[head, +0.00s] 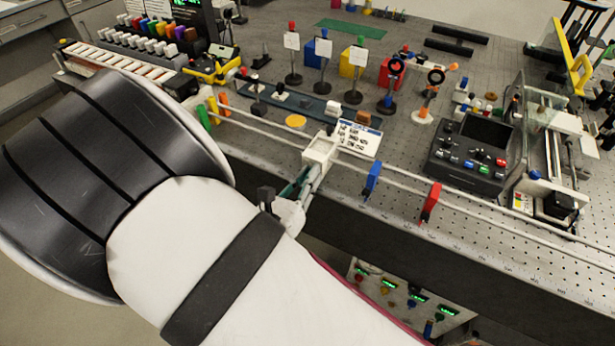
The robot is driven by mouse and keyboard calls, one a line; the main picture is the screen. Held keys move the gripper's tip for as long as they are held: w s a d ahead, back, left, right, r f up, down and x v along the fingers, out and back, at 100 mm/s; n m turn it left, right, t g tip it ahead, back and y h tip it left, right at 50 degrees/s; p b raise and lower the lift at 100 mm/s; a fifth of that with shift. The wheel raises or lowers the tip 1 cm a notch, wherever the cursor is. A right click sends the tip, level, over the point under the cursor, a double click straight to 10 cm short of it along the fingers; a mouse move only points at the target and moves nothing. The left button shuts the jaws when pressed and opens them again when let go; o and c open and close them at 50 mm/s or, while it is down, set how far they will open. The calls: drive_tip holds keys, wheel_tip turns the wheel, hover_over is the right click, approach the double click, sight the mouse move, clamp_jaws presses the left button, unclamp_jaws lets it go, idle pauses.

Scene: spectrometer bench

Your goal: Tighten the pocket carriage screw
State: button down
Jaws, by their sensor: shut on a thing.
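The pocket carriage (321,150) is a small white open-topped block on the pale double rail along the bench's front edge.
Green and orange tabs (204,117) stand at the rail's left; blue (372,179) and red (431,202) markers stand to the right. A dark control box (470,150) sits behind the rail. Several posts with cards stand farther back. My arm covers the lower left.

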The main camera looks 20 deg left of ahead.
drive_tip(key=c, duration=1.6)
unclamp_jaws()
drive_tip(key=s, duration=0.7)
drive_tip(key=shift+s+a, duration=0.3)
